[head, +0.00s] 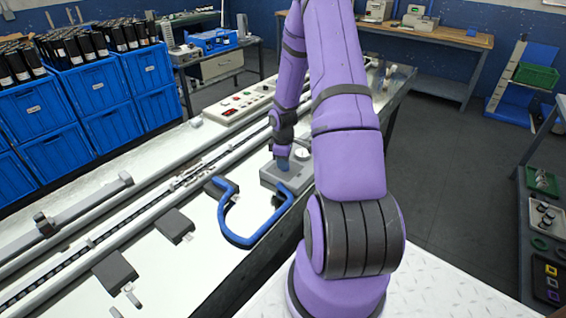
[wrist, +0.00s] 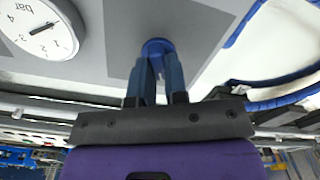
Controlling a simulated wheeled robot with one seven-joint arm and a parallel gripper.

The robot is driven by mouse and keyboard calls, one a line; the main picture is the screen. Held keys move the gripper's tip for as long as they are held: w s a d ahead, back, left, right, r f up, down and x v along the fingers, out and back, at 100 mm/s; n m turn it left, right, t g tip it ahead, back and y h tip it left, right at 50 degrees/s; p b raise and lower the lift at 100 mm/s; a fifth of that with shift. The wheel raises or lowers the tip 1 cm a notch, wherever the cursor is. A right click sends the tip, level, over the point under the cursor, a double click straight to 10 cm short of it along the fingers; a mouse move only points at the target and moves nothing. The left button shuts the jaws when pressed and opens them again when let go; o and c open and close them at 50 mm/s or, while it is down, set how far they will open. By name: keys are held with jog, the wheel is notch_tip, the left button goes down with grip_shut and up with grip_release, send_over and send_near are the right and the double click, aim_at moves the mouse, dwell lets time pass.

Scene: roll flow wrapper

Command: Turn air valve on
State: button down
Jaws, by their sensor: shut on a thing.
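The air valve is a small round blue knob (wrist: 157,46) on a grey panel (wrist: 120,20) in the wrist view. My gripper (wrist: 158,62) is shut on the blue knob, with one finger on each side of it. In the head view my gripper (head: 282,162) reaches down onto the grey valve box (head: 272,179) on the machine bed. The knob is hidden there by my gripper. A pressure gauge (wrist: 40,28) marked bar sits beside the knob on the same panel. The gauge (head: 303,153) also shows in the head view.
A control panel with buttons (head: 240,105) stands behind. Blue crates (head: 95,85) with dark rolls fill the left. Dark clamp blocks (head: 175,226) sit along the rail.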

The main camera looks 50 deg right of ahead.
jog(key=m, duration=0.6)
jog(key=shift+d, duration=0.2)
jog(key=m, duration=0.4)
jog(key=shift+d+m, duration=0.15)
jog(key=shift+m, duration=0.25)
jog(key=c, duration=1.1)
grip_release()
jog(key=shift+c, duration=0.2)
notch_tip(320, 180, up, 11)
jog(key=shift+f, duration=0.1)
